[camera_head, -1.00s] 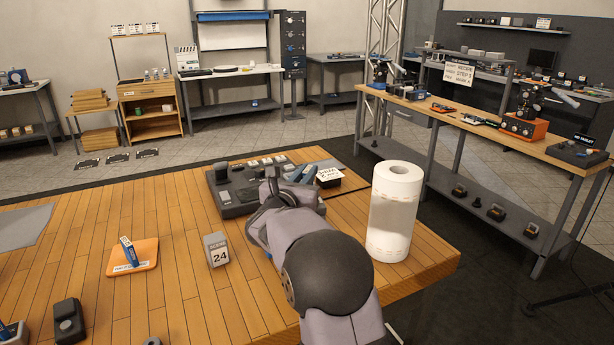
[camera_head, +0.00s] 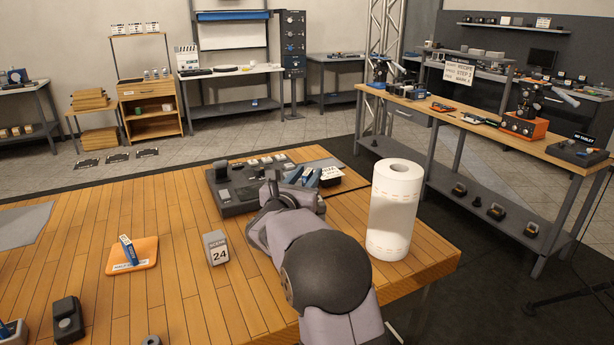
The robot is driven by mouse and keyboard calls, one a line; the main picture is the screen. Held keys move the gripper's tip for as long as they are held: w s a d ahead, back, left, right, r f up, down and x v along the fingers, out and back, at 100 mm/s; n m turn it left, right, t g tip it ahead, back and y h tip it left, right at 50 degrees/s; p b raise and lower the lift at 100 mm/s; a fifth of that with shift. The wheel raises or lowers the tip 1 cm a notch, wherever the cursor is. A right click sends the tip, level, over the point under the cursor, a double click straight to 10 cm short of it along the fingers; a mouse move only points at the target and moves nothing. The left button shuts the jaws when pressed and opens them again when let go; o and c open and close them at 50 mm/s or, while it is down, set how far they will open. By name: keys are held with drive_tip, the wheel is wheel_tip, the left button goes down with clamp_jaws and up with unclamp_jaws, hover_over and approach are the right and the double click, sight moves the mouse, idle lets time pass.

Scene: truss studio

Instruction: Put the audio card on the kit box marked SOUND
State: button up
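My arm reaches from the bottom right over the wooden table (camera_head: 150,290) to a dark control panel (camera_head: 232,190) at the table's far side. My gripper (camera_head: 301,178) is at the panel's right end. Its fingers are small and partly hidden by my wrist, so I cannot tell whether it is open or shut. Blue pieces show there, beside a dark block with a white printed label (camera_head: 330,173); I cannot tell whether they touch. I can read neither an audio card nor a SOUND mark.
A white paper roll (camera_head: 395,210) stands close to the right of my arm. A small grey block marked 24 (camera_head: 217,248) stands left of it. A dark device (camera_head: 67,320) is at the front left.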

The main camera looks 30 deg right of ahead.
drive_tip(key=shift+r, duration=0.15)
drive_tip(key=b+v, duration=0.2)
drive_tip(key=v, duration=1)
drive_tip(key=shift+b, duration=0.4)
